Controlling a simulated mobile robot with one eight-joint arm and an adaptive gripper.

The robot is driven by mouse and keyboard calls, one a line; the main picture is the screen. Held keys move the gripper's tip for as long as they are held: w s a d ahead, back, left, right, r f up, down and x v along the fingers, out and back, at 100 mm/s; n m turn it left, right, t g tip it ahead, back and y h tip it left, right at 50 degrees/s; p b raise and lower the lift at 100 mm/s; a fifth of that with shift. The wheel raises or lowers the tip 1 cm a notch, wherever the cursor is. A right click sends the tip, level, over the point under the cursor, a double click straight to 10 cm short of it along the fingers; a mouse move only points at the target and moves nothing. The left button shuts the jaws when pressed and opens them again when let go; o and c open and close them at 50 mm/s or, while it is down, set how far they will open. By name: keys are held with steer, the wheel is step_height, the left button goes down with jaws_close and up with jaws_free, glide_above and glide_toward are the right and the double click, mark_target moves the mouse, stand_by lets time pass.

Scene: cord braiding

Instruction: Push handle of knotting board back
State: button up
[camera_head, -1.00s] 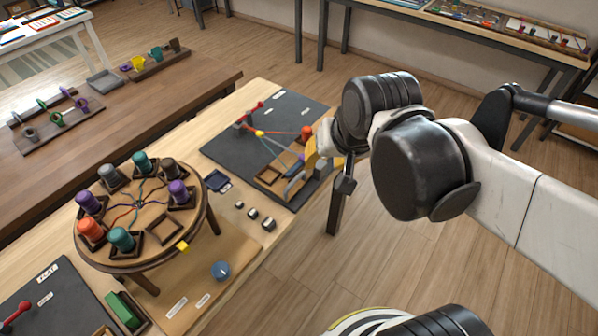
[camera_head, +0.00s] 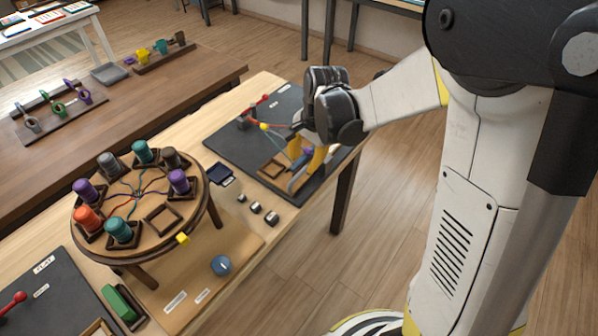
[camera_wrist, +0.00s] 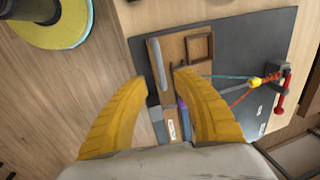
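The knotting board is a dark mat (camera_head: 232,145) on the near bench; it also shows in the wrist view (camera_wrist: 235,30). A red-ended lever (camera_head: 258,104) stands at its far left; in the wrist view this red lever (camera_wrist: 283,95) is at the right. Blue and red cords run from a yellow piece (camera_wrist: 254,82). A grey bar (camera_wrist: 157,62) lies beside a brown wooden frame (camera_wrist: 197,47). My gripper (camera_wrist: 162,76) is open above the board, its yellow fingers apart on either side of the grey bar's end in that view. I cannot tell whether they touch it.
A round braiding stand (camera_head: 150,235) with several coloured spools is left of the board. Small dark blocks (camera_head: 256,207) and a dark blue tray (camera_head: 221,174) lie between. A second dark mat (camera_head: 55,285) is at lower left. The floor at right is free.

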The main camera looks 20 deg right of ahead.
mark_target(300, 174)
steer(key=f, duration=0.2)
steer(key=f+b, duration=0.1)
steer(key=f, duration=0.1)
steer(key=w+f+b, duration=0.1)
steer(key=f, duration=0.1)
steer(key=shift+a, duration=0.35)
steer(key=shift+r, duration=0.1)
steer(key=shift+s, duration=0.1)
jaws_close()
